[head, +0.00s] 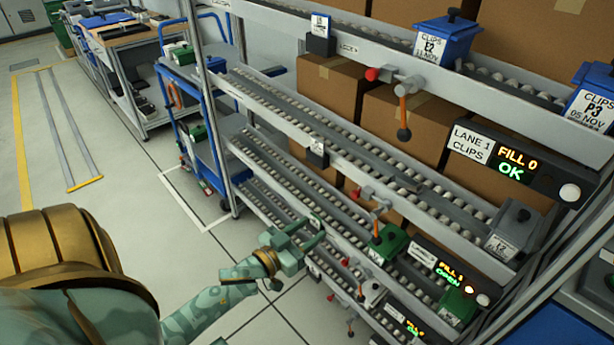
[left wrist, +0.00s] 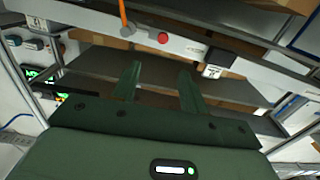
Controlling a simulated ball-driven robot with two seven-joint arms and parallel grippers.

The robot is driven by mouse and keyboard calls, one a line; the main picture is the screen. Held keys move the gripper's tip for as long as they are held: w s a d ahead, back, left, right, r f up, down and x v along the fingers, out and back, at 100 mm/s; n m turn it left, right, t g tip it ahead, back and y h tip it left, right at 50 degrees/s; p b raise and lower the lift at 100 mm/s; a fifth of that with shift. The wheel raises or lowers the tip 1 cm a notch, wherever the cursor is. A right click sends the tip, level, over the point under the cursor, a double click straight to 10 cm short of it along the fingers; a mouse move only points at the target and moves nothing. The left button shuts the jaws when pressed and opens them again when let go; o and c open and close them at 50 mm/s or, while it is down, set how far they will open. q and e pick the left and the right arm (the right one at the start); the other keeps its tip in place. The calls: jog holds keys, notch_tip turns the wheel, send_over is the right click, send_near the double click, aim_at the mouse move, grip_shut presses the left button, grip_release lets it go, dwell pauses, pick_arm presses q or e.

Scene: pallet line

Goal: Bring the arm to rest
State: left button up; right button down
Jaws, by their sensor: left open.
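My left arm (head: 215,303) reaches in from the lower left of the head view. Its green left gripper (head: 308,233) is in front of the lower roller lanes, with its fingers pointing toward the rack. In the left wrist view the two fingers (left wrist: 160,88) stand apart with nothing between them; grey shelf surfaces and brown boxes show behind. I cannot tell the exact gap between the fingertips and the rack. My right gripper is not in view.
The roller rack's upper lane carries blue bins (head: 447,38) (head: 590,97). A grey bin (head: 512,232) and green bins (head: 389,243) (head: 457,306) sit on lower lanes. Levers with orange handles (head: 403,107) stick out. A blue trolley (head: 205,140) stands behind; open floor (head: 110,185) lies left.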

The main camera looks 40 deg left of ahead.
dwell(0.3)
pick_arm(q)
jog(key=s+f+g+y, duration=0.1)
jog(key=s+f+g, duration=0.3)
jog(key=f, duration=0.5)
jog(key=s+f+m+g+y, duration=0.1)
jog(key=s+f+g, duration=0.1)
jog(key=s+f, duration=0.55)
jog(key=s+f+g+y, duration=0.1)
jog(key=s+f+g, duration=0.2)
jog(key=f, duration=0.7)
jog(key=s+d+f+g, duration=0.3)
jog(key=s+f, duration=0.1)
jog(key=s, duration=0.6)
jog(key=s+d+f+m+g+h, duration=0.1)
jog(key=s+d+f+g, duration=0.2)
jog(key=s, duration=0.8)
jog(key=s+d+f+g+p, duration=0.1)
jog(key=s+d+f+g, duration=0.2)
jog(key=s, duration=0.7)
notch_tip(320, 180, down, 2)
jog(key=shift+s+d+m, duration=0.35)
jog(key=shift+s+m, duration=0.05)
